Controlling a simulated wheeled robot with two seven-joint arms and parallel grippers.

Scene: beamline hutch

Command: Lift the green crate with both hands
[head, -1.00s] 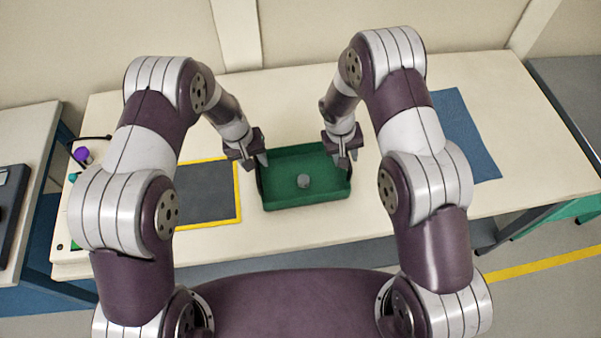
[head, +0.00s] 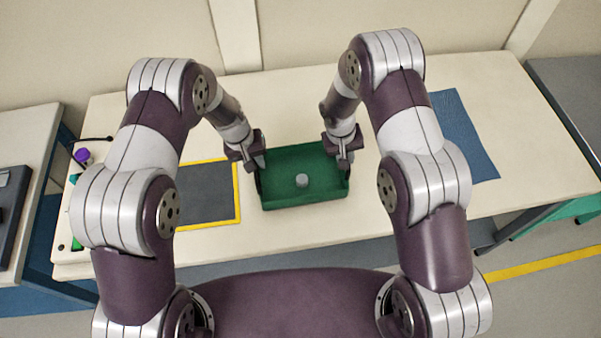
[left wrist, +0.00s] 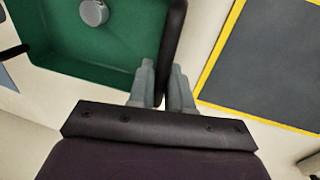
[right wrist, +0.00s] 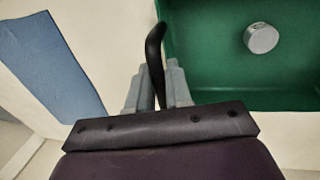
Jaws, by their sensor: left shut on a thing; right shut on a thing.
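The green crate (head: 290,202) is on or just above the pale table, between my two grippers; I cannot tell if its base touches. A small grey cylinder (head: 302,180) stands inside it and also shows in the left wrist view (left wrist: 94,12). My left gripper (head: 261,164) is shut on the crate's black left handle, seen between the fingers in the left wrist view (left wrist: 172,50). My right gripper (head: 345,163) is shut on the black right handle, which shows in the right wrist view (right wrist: 155,50). The crate looks about level.
A dark mat with a yellow border (head: 238,200) lies left of the crate. A blue mat (head: 465,140) lies to the right. A purple-topped knob (head: 82,155) and cable are at the table's left end. Table behind the crate is clear.

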